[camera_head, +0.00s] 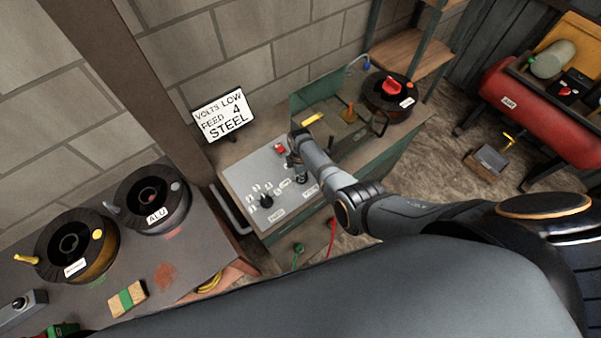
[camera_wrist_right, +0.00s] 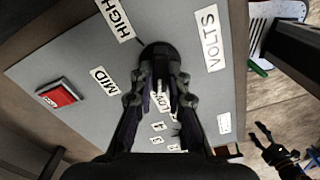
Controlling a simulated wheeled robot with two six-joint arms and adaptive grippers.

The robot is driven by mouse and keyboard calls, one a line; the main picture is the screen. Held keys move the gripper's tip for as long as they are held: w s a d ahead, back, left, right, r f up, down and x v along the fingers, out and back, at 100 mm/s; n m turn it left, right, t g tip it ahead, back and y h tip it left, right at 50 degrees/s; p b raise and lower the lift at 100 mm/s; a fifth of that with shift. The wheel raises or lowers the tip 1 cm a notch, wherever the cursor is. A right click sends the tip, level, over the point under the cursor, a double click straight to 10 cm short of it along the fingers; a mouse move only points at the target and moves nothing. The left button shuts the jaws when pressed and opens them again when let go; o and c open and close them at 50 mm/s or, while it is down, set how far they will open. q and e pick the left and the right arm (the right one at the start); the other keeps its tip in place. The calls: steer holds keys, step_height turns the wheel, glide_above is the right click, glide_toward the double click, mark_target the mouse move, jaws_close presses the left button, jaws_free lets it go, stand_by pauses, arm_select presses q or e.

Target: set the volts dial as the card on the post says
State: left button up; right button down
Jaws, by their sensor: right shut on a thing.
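The card (camera_head: 223,114) on the post reads "VOLTS LOW, FEED 4, STEEL". The black volts dial (camera_wrist_right: 160,52) is on the grey panel (camera_head: 242,178), with labels HIGH (camera_wrist_right: 115,18), MID (camera_wrist_right: 104,81) and LOW (camera_wrist_right: 162,103) around it and VOLTS (camera_wrist_right: 209,38) beside it. My right gripper (camera_wrist_right: 158,72) is shut on the volts dial; its fingers hide much of it, and I cannot tell where its pointer stands. In the head view the right gripper (camera_head: 299,163) is over the dial. A dark gripper, apparently my left (camera_wrist_right: 268,140), shows small in the right wrist view.
The feed dial (camera_head: 266,201) sits left of the volts dial, among small number labels. A red switch (camera_head: 280,148) is at the panel's back. Wire spools (camera_head: 152,196) stand on the left bench. A red tank (camera_head: 535,112) is at right.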

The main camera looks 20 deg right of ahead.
steer(key=shift+n, duration=0.5)
steer(key=c, duration=1.3)
jaws_free()
steer(key=shift+r, duration=0.1)
step_height(320, 180, up, 12)
steer(key=shift+f, duration=0.1)
